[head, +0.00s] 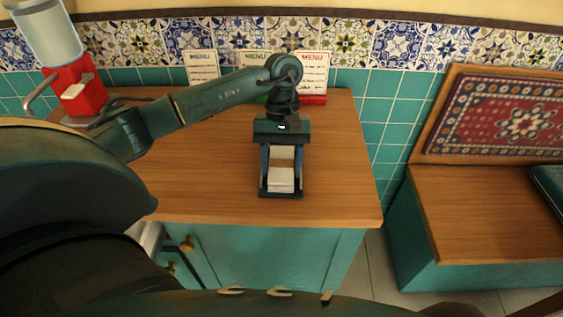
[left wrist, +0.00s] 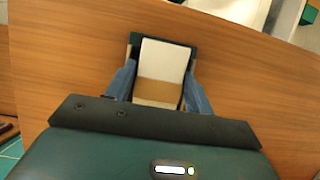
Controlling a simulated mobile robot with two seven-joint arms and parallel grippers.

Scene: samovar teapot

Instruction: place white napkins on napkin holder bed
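A stack of white napkins (head: 281,181) lies in a dark green napkin holder (head: 281,195) near the front of the wooden counter. In the left wrist view, the white napkins (left wrist: 165,58) have a brown band across them, with a paler strip below, and the holder (left wrist: 134,40) shows as dark edging around them. My left gripper (head: 281,172) points down over the holder. Its two blue fingers (left wrist: 160,74) stand apart on either side of the napkins. Whether they press on the stack is unclear. My right gripper is not in view.
A red-based dispenser (head: 75,88) with a clear top stands at the far left. Menu cards (head: 313,72) stand along the back wall. The wooden counter (head: 340,150) is clear right of the holder. A bench (head: 490,210) is at the right, beyond a floor gap.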

